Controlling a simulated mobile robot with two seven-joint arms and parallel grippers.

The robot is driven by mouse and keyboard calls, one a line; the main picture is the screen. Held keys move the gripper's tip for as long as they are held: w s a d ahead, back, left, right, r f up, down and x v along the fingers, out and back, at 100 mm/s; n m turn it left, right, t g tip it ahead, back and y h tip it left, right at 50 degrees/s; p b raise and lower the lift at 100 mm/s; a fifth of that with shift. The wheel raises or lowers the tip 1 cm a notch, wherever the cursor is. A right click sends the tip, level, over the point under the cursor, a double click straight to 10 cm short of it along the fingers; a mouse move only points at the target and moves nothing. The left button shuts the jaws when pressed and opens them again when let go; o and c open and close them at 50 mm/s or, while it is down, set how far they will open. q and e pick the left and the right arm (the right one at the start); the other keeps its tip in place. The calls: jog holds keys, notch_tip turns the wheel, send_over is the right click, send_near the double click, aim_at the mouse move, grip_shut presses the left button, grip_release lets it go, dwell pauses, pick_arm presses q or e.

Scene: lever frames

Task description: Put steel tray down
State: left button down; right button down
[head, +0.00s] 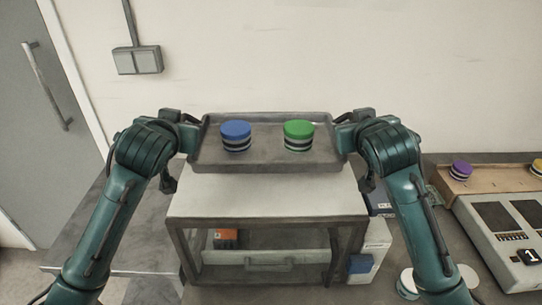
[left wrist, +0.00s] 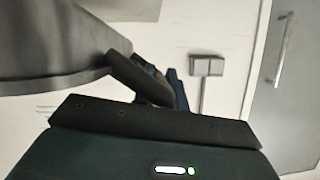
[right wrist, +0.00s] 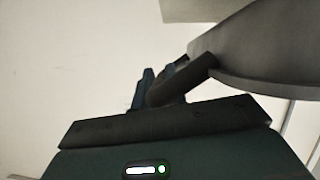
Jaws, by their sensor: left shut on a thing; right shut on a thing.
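The steel tray (head: 266,160) is a grey, shallow, rimmed tray in the head view. It spans between my two grippers and looks level, above or at the back of a white-topped stand (head: 265,198); I cannot tell whether it touches the stand. A blue-topped puck stack (head: 236,136) and a green-topped puck stack (head: 298,136) stand upright on it. My left gripper (head: 196,129) is shut on the tray's left end. My right gripper (head: 340,127) is shut on its right end. The tray's edge also shows in the left wrist view (left wrist: 60,50) and the right wrist view (right wrist: 260,55).
The stand's top is bare in front of the tray. A grey bench (head: 75,235) lies to the left. A white box (head: 372,250) stands beside the stand.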

pick_arm(q)
jog(key=shift+s+a+r, duration=0.15)
jog(key=shift+s+r, duration=0.05)
jog(key=shift+s, duration=0.05)
pick_arm(e)
jog(key=shift+s+r, duration=0.2)
jog(key=shift+s, duration=0.05)
pick_arm(q)
jog(key=shift+f, duration=0.15)
pick_arm(e)
jog(key=shift+f, duration=0.15)
